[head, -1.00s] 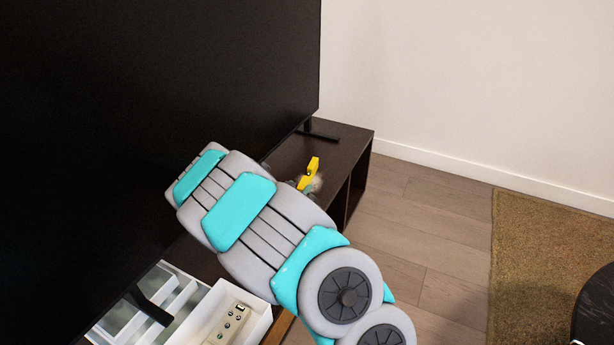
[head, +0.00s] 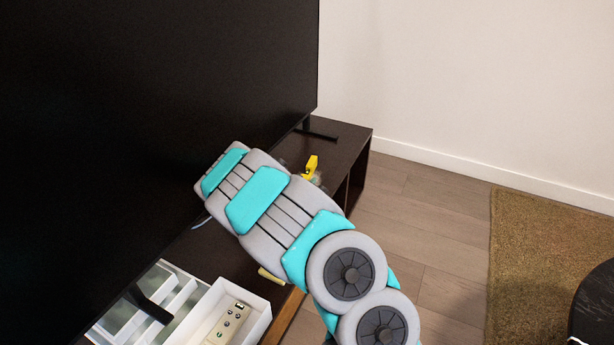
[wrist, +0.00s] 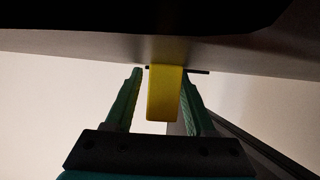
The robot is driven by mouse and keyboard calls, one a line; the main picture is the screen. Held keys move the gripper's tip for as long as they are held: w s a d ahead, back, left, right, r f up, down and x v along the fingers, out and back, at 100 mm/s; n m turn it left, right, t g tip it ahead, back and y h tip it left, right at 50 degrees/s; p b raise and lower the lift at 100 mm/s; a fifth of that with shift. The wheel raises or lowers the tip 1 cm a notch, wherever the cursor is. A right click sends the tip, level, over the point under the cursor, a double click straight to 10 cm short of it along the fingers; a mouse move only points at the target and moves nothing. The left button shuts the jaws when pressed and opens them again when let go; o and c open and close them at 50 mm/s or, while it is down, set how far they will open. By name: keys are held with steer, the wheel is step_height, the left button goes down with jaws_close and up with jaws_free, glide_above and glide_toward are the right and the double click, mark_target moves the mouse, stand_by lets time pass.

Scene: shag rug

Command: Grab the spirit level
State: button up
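The yellow spirit level (head: 311,166) shows as a small yellow block on the far end of the dark cabinet, partly hidden by my arm. In the wrist view the yellow level (wrist: 163,95) lies between the two green fingers of my gripper (wrist: 161,78). A gap shows between it and the left finger; the right finger is very close to it, and I cannot tell if they touch. The gripper looks open around it. In the head view the gripper is mostly hidden behind my arm.
A large black TV screen (head: 150,90) stands along the left side of the dark cabinet (head: 338,150). A white tray (head: 262,325) with a beige panel (head: 229,323) sits at the near end. A small pale yellow piece (head: 271,275) lies near the cabinet's front edge. The floor (head: 420,215) at right is open.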

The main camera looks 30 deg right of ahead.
jaws_close()
steer(key=shift+r, duration=0.15)
stand_by(0.5)
